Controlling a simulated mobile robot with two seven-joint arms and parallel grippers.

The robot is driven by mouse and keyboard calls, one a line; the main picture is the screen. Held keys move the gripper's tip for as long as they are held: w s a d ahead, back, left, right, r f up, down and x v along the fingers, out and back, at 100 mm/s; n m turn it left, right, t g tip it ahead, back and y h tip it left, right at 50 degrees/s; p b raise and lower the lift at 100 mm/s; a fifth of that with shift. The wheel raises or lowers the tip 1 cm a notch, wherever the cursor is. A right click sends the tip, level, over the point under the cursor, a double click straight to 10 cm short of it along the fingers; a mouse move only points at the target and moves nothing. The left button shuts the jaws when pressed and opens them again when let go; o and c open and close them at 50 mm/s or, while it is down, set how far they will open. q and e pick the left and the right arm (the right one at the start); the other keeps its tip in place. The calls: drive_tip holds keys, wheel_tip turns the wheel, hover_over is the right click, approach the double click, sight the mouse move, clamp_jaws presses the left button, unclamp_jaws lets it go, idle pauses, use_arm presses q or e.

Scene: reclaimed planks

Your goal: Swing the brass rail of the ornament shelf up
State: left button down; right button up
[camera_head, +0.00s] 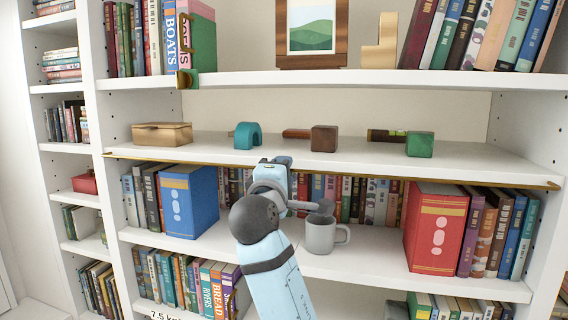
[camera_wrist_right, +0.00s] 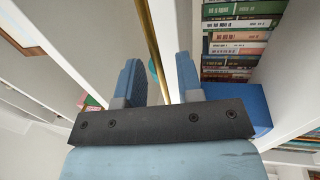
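The brass rail (camera_head: 450,177) is a thin bar running along the front edge of the ornament shelf (camera_head: 465,158), low and level with the board. My right gripper (camera_head: 281,162) is at the rail, left of its middle, with the arm coming up from below. In the right wrist view the fingers (camera_wrist_right: 158,70) are apart, and the rail (camera_wrist_right: 148,35) passes between them with gaps showing on both sides. Whether it lies fully within the fingers' depth I cannot tell. My left gripper is not in view.
On the shelf stand a wooden box (camera_head: 162,134), a teal arch (camera_head: 247,135), a brown block (camera_head: 323,138) and a green cube (camera_head: 420,144). Below are a grey mug (camera_head: 320,238) close to my arm, a blue binder (camera_head: 190,203) and a red binder (camera_head: 434,230).

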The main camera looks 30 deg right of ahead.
drive_tip(key=shift+w+d+r, duration=0.1)
drive_tip(key=shift+w+d, duration=0.25)
drive_tip(key=shift+d, duration=0.1)
clamp_jaws()
drive_tip(key=shift+r+g+y, duration=0.2)
drive_tip(key=shift+g+y, duration=0.1)
drive_tip(key=r+g+y, duration=0.1)
drive_tip(key=g+y, duration=0.1)
drive_tip(key=shift+w+r+y, duration=0.1)
drive_tip(key=shift+r+y, duration=0.1)
drive_tip(key=shift+y, duration=0.2)
drive_tip(key=shift+w+d+r+g+y, duration=0.15)
drive_tip(key=shift+d+r+g+y, duration=0.1)
drive_tip(key=shift+g+y, duration=0.55)
drive_tip(key=shift+w+d+r+g+y, duration=0.1)
drive_tip(key=shift+r+g+y, duration=0.15)
drive_tip(key=shift+g+y, duration=0.5)
drive_tip(key=shift+w+d+r+g+y, duration=0.15)
drive_tip(key=shift+d+r+g+y, duration=0.1)
drive_tip(key=shift+g+y, duration=0.5)
